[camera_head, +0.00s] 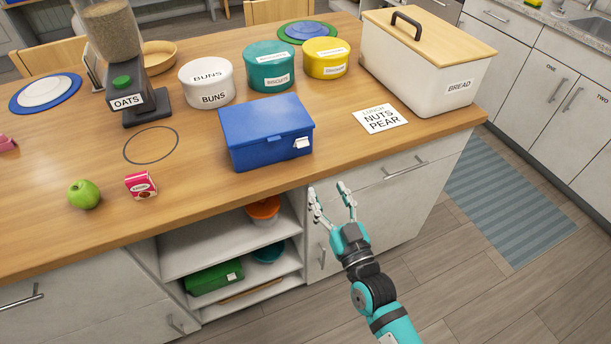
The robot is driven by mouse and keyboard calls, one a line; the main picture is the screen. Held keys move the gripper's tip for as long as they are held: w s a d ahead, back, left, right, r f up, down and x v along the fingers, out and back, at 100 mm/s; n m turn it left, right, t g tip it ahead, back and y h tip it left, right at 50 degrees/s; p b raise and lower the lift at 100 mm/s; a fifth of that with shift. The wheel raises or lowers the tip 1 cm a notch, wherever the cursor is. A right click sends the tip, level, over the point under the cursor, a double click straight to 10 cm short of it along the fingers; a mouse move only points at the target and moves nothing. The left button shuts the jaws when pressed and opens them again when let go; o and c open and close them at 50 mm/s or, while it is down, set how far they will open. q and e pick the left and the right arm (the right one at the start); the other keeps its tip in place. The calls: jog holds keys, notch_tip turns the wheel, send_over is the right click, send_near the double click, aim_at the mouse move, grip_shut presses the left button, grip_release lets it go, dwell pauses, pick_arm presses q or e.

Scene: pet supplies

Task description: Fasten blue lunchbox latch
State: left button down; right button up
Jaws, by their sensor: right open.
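The blue lunchbox (262,131) stands on the wooden counter near its front edge. Its lid is down over the box. My left gripper is not in view.
A label card (380,118) lies right of the lunchbox, with the bread bin (418,68) behind it. The buns tin (207,82) and an oats dispenser (126,92) stand behind. A green apple (83,194) and small red carton (141,185) lie left.

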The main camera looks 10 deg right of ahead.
notch_tip(320, 180, down, 4)
jog(key=s+t+b, duration=0.2)
jog(key=s+b, duration=0.1)
jog(key=b, duration=0.4)
pick_arm(q)
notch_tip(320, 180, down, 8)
jog(key=p, duration=0.1)
jog(key=shift+p, duration=0.4)
pick_arm(e)
send_near(301, 145)
jog(key=shift+y, duration=0.3)
jog(key=x, duration=0.9)
jog(key=shift+w+d+f, duration=0.2)
jog(key=shift+d, duration=0.15)
